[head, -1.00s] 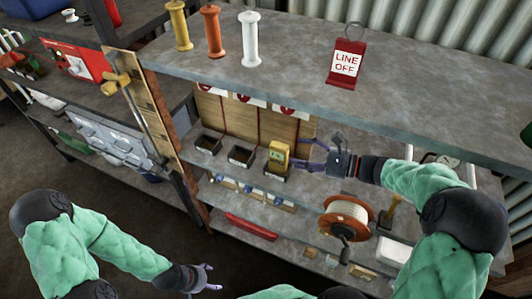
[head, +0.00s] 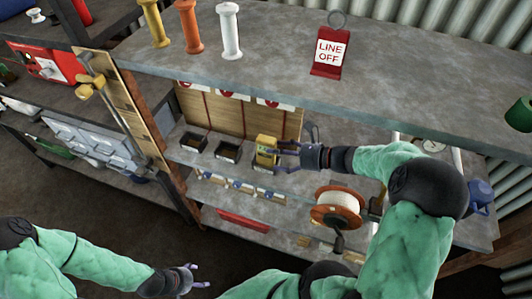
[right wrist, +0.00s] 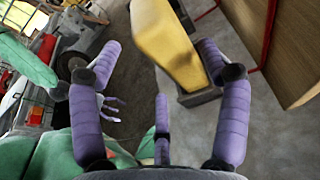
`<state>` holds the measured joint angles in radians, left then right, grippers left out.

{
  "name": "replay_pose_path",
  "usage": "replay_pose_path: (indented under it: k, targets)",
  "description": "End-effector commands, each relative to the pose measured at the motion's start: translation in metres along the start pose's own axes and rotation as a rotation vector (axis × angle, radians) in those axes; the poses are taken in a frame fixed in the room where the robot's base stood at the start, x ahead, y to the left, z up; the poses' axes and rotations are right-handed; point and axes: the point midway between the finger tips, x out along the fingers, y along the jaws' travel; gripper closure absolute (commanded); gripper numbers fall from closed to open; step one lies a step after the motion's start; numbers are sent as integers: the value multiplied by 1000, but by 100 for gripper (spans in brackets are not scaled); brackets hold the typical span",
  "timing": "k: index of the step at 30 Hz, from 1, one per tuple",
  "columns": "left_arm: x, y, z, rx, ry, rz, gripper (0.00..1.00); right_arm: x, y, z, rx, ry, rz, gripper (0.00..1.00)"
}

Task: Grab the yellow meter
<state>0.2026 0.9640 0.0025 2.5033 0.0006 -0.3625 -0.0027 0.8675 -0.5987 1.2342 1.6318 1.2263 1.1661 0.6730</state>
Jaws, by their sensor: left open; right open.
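The yellow meter (head: 266,149) stands upright in a small dark tray on the shelf below the top board. My right gripper (head: 282,153) is open and has come in from the right, with its fingers at the meter's side. In the right wrist view, the meter (right wrist: 168,42) is beyond and between the spread purple fingers, nearer the right one. I cannot tell whether any finger touches it. My left gripper (head: 197,279) is open and empty, low in front of the shelves, away from the meter.
Two dark bins (head: 228,151) stand left of the meter. An orange cable reel (head: 338,210) sits below my right forearm. The top board (head: 260,75) overhangs the meter, carrying spools and a red "LINE OFF" sign (head: 330,52).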

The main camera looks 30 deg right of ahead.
Motion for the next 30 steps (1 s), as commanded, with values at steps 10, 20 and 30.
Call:
replay_pose_path:
  k: [10, 20, 30]
  targets:
    - [22, -8, -1, 0, 0, 0, 29, 43, -6, -4, -2, -1, 2, 23]
    - [22, -8, -1, 0, 0, 0, 29, 50, -7, -2, 0, 0, -1, 23]
    - [22, -8, -1, 0, 1, 0, 29, 50, -7, -2, -1, -1, -1, 92]
